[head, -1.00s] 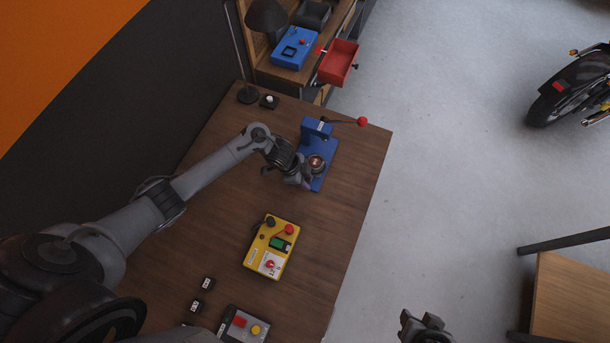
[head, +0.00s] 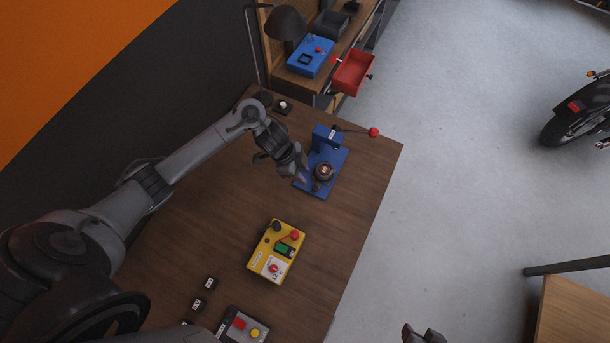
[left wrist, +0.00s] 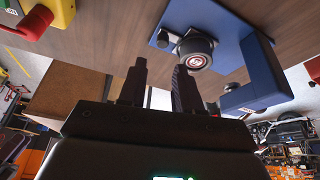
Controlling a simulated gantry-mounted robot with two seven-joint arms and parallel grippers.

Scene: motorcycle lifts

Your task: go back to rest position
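My left gripper (head: 301,177) is at the left side of the blue press (head: 327,133), close to its base plate. In the left wrist view its two fingers (left wrist: 160,85) stand apart with a gap between them and nothing held.
A yellow control box (head: 276,252) and a grey box with buttons (head: 243,326) lie on the wooden table (head: 215,230). Small black blocks (head: 210,283) lie to their left. A lamp (head: 286,24), a blue box (head: 311,56) and an open red drawer (head: 354,72) are at the back.

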